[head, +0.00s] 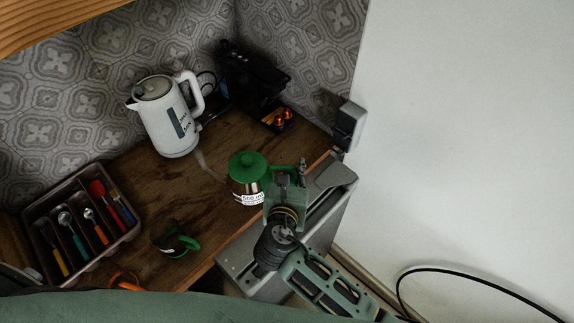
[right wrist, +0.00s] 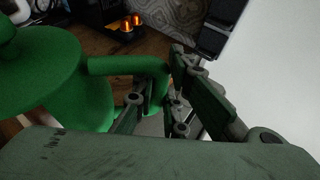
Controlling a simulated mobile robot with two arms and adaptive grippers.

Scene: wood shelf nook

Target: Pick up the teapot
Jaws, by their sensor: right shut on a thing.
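The teapot (head: 246,183) has a green lid and a metallic body with a white label reading 500 ml. It stands near the right front edge of the wooden counter, and the gripper hides part of its right side. In the right wrist view the green lid and body (right wrist: 45,70) fill the left side, and a green handle (right wrist: 125,66) reaches toward the fingers. My right gripper (head: 290,175) is at the teapot's right side; in the right wrist view its fingers (right wrist: 160,100) are shut on the handle. My left gripper is not in view.
A white kettle (head: 170,120) and a black coffee machine (head: 250,75) stand at the back. A cutlery tray (head: 82,268) lies at the left. A dark cup with green handle (head: 172,243) stands in front. A white wall (head: 460,150) is at the right.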

